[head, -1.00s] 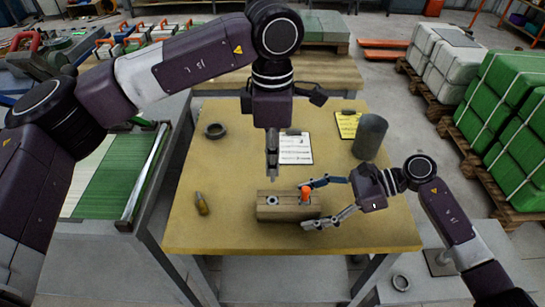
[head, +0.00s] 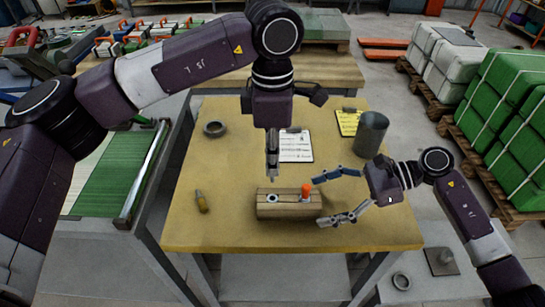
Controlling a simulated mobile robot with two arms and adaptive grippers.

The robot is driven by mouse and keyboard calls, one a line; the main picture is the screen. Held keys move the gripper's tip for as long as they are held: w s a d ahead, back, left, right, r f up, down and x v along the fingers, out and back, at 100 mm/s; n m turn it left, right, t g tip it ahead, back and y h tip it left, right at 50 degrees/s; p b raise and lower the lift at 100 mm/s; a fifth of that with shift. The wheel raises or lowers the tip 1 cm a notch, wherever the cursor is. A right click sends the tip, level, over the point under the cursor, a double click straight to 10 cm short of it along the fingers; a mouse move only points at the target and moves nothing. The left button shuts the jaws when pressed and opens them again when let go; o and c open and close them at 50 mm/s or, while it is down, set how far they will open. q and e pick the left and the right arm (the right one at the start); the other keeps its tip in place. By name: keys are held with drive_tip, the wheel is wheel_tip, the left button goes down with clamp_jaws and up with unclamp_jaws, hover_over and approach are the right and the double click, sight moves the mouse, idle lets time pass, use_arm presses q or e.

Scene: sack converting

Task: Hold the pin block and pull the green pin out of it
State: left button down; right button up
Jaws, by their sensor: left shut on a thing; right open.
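The pin block (head: 288,211), a tan wooden block, lies on the table. An orange pin (head: 306,191) stands upright near its right end. A dark-rimmed hole (head: 271,198) shows in its top at the left. No green pin can be made out. My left gripper (head: 272,178) points down just above and behind this hole. It is shut on a slim thing, mostly hidden between its fingers and too small to identify. My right gripper (head: 342,197) is open and empty at the block's right end, its fingers spread apart and clear of the orange pin.
The yellow-topped table (head: 230,233) has free room around the block. A dark grey cylinder (head: 371,135) stands at back right, near a clipboard (head: 295,147) and a yellow sheet (head: 348,122).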

use_arm(q)
drive_tip(key=shift+f+b, duration=1)
drive_tip(key=shift+f, duration=0.1)
use_arm(e)
drive_tip(key=shift+v, duration=2.75)
drive_tip(key=shift+d+r, duration=0.1)
drive_tip(key=shift+d, duration=0.1)
drive_tip(key=shift+r, duration=0.1)
